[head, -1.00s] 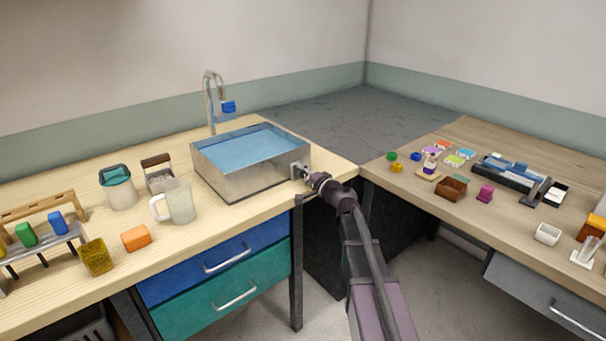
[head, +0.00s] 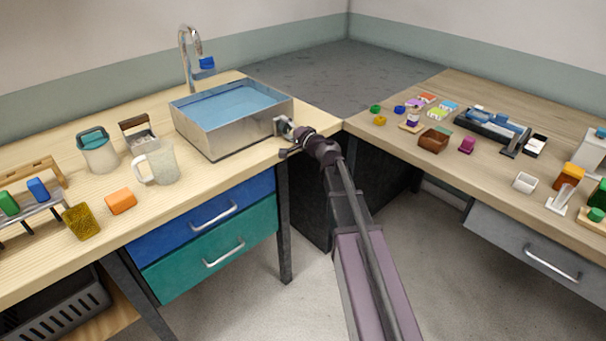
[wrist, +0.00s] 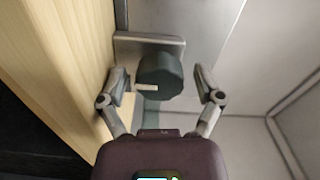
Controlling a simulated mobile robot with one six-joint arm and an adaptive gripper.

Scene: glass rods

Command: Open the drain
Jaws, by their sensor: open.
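The metal basin (head: 222,140) stands on the left bench and holds blue water (head: 230,103). On its right end wall is the drain fitting, partly hidden by my gripper in the head view. In the wrist view the drain knob (wrist: 161,76) is a dark round knob with a pale pointer mark, in front of a grey plate (wrist: 132,45) on the basin wall. My gripper (wrist: 162,86) is open, with one finger on each side of the knob. Gaps show between the fingers and the knob. In the head view my gripper (head: 287,140) is at the basin's right end.
A faucet (head: 188,58) rises behind the basin. A clear jug (head: 160,165), a canister (head: 97,152) and an orange block (head: 121,201) stand left of it. The right bench (head: 400,148) carries many small items. Open floor lies between the benches.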

